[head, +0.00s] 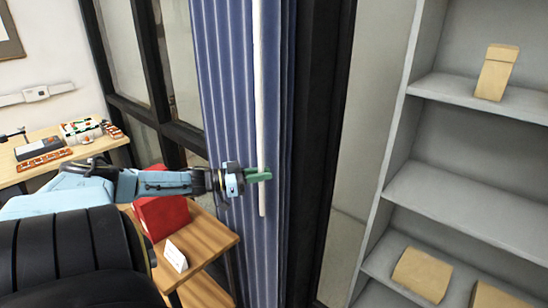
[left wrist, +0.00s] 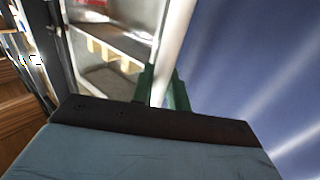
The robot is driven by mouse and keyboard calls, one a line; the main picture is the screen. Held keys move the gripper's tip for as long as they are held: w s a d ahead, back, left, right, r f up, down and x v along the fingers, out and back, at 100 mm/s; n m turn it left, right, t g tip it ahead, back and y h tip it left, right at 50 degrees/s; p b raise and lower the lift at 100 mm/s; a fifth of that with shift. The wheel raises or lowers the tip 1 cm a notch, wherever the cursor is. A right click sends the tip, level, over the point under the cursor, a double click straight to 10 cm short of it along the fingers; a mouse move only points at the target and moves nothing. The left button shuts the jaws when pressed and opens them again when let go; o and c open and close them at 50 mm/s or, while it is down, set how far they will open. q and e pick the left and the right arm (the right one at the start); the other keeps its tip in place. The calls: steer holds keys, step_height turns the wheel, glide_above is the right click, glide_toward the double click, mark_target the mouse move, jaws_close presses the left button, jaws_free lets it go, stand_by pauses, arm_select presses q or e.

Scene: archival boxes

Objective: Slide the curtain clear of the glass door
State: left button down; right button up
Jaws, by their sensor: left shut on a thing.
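The blue pleated curtain (head: 224,80) hangs in folds beside a wide black frame post. The dark-framed glass door (head: 125,48) shows to its left, with several panes uncovered. A white rod (head: 259,100) hangs upright in front of the curtain. My left gripper (head: 262,175) has its green fingers shut on this rod near its lower end. In the left wrist view the rod (left wrist: 172,40) runs between the fingers (left wrist: 164,92), with the curtain (left wrist: 250,60) filling the right side. My right gripper is not in view.
A small wooden stand (head: 205,243) with a red box (head: 160,217) and white card (head: 175,256) is below my left arm. A wooden desk (head: 45,180) stands at left. Grey shelves (head: 460,195) with tan packages (head: 421,275) stand at right.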

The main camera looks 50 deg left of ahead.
arm_select(q)
steer(key=shift+a+r, duration=0.15)
steer(key=shift+a, duration=0.25)
steer(key=c, duration=1.5)
jaws_free()
steer(key=shift+a, duration=0.15)
steer(key=shift+o, duration=0.2)
steer(key=p+v, duration=0.3)
steer(key=v, duration=1)
steer(key=shift+s, duration=0.25)
